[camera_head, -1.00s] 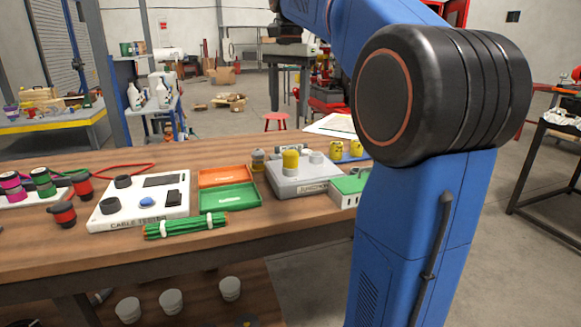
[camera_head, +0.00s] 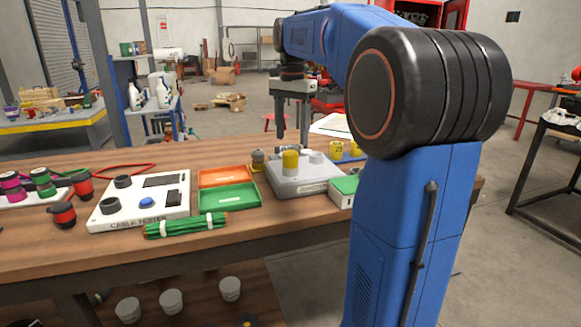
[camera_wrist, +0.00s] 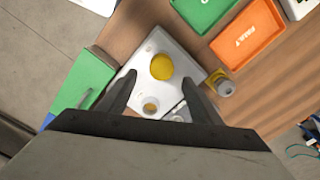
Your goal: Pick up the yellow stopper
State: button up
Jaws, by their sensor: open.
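The yellow stopper (camera_head: 290,161) stands upright on the grey-white junction box (camera_head: 312,184) at the right part of the bench. In the wrist view, the stopper (camera_wrist: 161,66) shows from above as a round yellow top on the white box (camera_wrist: 181,52). My gripper (camera_head: 292,138) points down above the box, its fingertips apart and higher than the stopper in the picture. In the wrist view my gripper (camera_wrist: 158,79) is open and empty. The stopper lies just beyond the fingertips, roughly in line with the gap between them, and is not touched.
A small grey-yellow fitting (camera_head: 258,158) stands beside the box. Orange (camera_head: 226,172) and green (camera_head: 231,208) trays lie to its left, a green-lidded box (camera_head: 345,186) to its right. Yellow pieces (camera_head: 336,150) sit behind. The cable tester (camera_head: 140,221) is further left.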

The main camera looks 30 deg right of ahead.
aim_at(291, 152)
jog(key=shift+a+f, duration=0.15)
jog(key=shift+f, duration=3.2)
jog(key=c, duration=1.3)
